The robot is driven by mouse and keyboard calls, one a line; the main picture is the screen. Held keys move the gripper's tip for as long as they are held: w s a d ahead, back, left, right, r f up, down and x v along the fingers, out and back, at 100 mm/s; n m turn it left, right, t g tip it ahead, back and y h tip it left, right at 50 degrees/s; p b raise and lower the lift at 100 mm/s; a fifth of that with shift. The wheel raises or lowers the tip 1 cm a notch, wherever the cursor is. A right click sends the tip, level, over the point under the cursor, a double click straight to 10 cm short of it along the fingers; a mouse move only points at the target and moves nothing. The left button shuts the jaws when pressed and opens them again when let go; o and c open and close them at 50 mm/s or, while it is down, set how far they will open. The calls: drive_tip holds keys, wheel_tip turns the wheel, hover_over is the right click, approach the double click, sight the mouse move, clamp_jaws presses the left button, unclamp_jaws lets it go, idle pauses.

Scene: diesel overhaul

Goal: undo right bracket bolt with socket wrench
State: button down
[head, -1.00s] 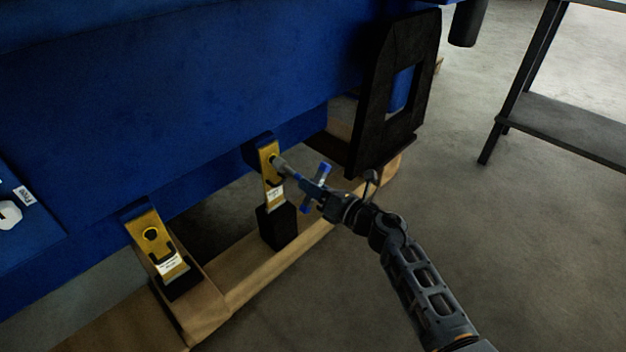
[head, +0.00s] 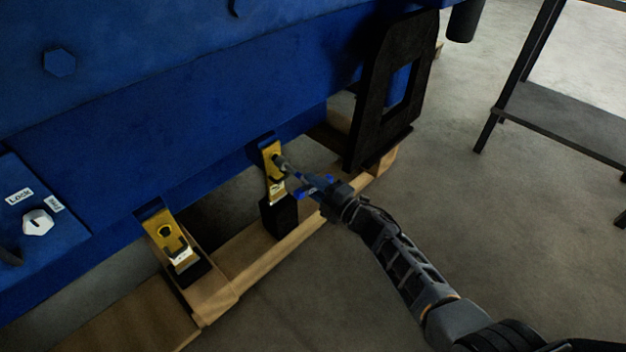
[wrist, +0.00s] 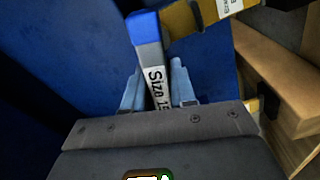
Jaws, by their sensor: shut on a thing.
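The right yellow bracket (head: 273,170) stands below the blue engine block in the head view, on a black foot. In the wrist view my gripper (wrist: 158,92) is shut on the wrench (wrist: 150,60), whose grey handle has a blue end and a label reading "Size 1", the rest cut off. Part of a yellow bracket (wrist: 185,18) shows behind it.
A second yellow bracket (head: 168,240) stands to the left, with a dark round spot on it. Wooden beams (head: 265,258) run under the brackets. A black frame plate (head: 392,95) hangs to the right. A dark shelf rack (head: 560,125) stands far right, with free floor between.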

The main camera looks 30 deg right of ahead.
drive_tip(key=m+p, duration=0.2)
drive_tip(key=m, duration=0.5)
drive_tip(key=shift+r, duration=0.15)
drive_tip(key=m+p, duration=0.1)
drive_tip(key=m, duration=0.3)
drive_tip(key=m+p, duration=0.1)
drive_tip(key=m, duration=0.3)
drive_tip(key=shift+h, duration=0.3)
drive_tip(key=shift+w, duration=0.15)
